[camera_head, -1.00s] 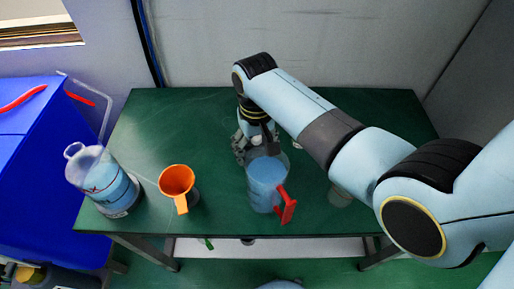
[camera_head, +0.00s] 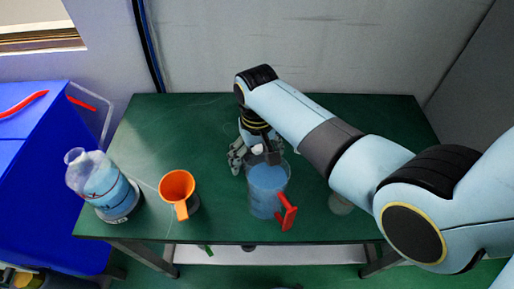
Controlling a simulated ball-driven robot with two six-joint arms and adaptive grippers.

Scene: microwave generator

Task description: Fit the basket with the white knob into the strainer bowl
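A clear, blue-tinted vessel with a red handle (camera_head: 268,195) stands near the front middle of the table; it appears to be the strainer bowl. My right gripper (camera_head: 257,154) reaches down at its back rim, with dark fingers spread to the left and right. A small white spot, perhaps the white knob (camera_head: 257,149), shows between the fingers. The basket's body cannot be made out; the gripper and the vessel's rim cover that area. Whether the fingers grip anything is too small to tell. My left gripper is not in view.
A clear jug with blue contents (camera_head: 103,188) stands at the table's left front corner. A small pale round item (camera_head: 341,203) is partly hidden under my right arm. The green table (camera_head: 185,125) is clear at the back left.

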